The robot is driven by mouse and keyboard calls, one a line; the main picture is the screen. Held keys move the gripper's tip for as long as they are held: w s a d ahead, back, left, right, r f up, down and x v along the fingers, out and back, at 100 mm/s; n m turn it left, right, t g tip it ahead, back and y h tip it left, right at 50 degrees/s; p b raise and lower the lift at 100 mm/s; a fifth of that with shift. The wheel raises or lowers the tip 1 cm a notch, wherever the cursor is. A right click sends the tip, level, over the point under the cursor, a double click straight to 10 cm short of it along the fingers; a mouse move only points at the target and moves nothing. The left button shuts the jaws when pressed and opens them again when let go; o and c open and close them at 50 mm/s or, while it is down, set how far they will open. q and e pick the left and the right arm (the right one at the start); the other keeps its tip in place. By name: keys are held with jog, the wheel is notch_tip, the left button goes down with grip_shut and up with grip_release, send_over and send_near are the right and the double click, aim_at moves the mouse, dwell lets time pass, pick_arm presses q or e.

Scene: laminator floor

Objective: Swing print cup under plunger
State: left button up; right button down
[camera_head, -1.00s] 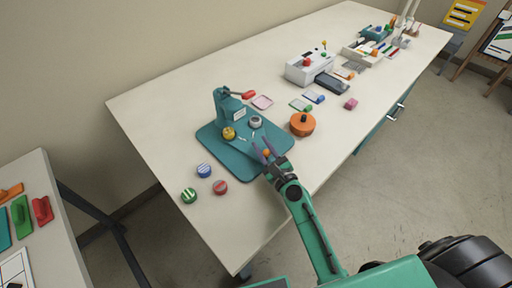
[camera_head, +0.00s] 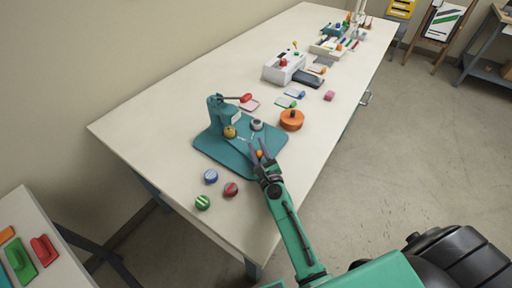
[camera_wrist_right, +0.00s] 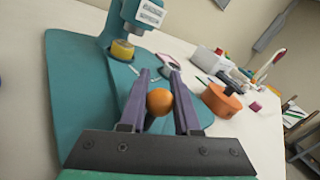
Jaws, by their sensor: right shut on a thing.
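The teal press (camera_head: 217,118) stands on a teal baseplate (camera_head: 215,152), its lever ending in a red grip (camera_head: 245,98). A yellow cup (camera_head: 230,132) sits at the foot of the press column, under its head; it also shows in the wrist view (camera_wrist_right: 122,50). A grey round cup (camera_head: 256,124) is to its right. My right gripper (camera_head: 259,151) is at the baseplate's front right part, shut on an orange ball-shaped knob (camera_wrist_right: 159,102). What the knob is attached to is hidden. I cannot tell which cup is the print cup. My left gripper is out of view.
An orange round container (camera_head: 292,120) stands right of the baseplate. A white machine (camera_head: 283,67) and small cards are farther back. The table's front edge is close to my arm.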

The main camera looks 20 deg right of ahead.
jog(key=shift+a, duration=0.1)
dwell(0.3)
jog(key=c, duration=0.6)
grip_release()
jog(key=shift+c, duration=0.2)
jog(key=shift+s, duration=0.1)
jog(key=s+b, duration=0.2)
jog(key=s, duration=0.5)
jog(key=s+b, duration=0.2)
jog(key=s, duration=0.5)
jog(key=shift+a+f, duration=0.15)
jog(key=shift+a, duration=0.05)
jog(key=shift+s, duration=0.15)
